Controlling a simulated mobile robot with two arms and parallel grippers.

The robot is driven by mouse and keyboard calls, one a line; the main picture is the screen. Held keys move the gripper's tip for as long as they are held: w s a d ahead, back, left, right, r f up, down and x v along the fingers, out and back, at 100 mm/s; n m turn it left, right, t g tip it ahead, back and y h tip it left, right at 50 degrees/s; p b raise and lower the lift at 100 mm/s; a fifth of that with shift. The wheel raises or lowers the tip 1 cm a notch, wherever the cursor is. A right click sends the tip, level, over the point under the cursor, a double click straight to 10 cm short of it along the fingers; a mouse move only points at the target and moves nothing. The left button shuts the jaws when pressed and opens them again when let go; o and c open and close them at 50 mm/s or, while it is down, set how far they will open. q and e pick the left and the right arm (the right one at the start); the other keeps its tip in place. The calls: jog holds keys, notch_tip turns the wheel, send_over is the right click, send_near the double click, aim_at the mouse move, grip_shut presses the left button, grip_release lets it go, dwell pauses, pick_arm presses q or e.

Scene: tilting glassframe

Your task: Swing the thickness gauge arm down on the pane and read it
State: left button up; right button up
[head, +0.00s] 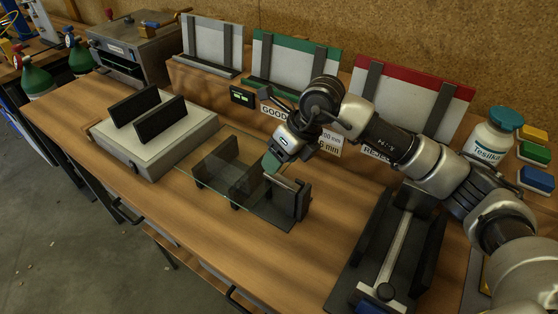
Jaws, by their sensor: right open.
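A dark block with upright plates (295,203) stands at the pane's right end. A small black readout with green digits (242,97) stands behind the pane; its digits are too small to read. I cannot clearly make out the gauge arm. My right gripper (271,163) is open above the pane's right part, close to the dark block; its fingertips are partly hidden, and I cannot tell whether they touch anything. My left gripper is out of view.
A white box with two black plates (195,128) stands left of the pane. A black tray with a silver bar (421,203) lies at right. Grey, green and red racks (415,92) line the back. A white jar (490,139) stands at right. The front bench strip is clear.

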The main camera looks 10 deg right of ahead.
jog(key=b+v, duration=0.1)
jog(key=v, duration=0.8)
jog(key=shift+d+r, duration=0.15)
jog(key=shift+r, duration=0.1)
jog(key=shift+s, duration=0.1)
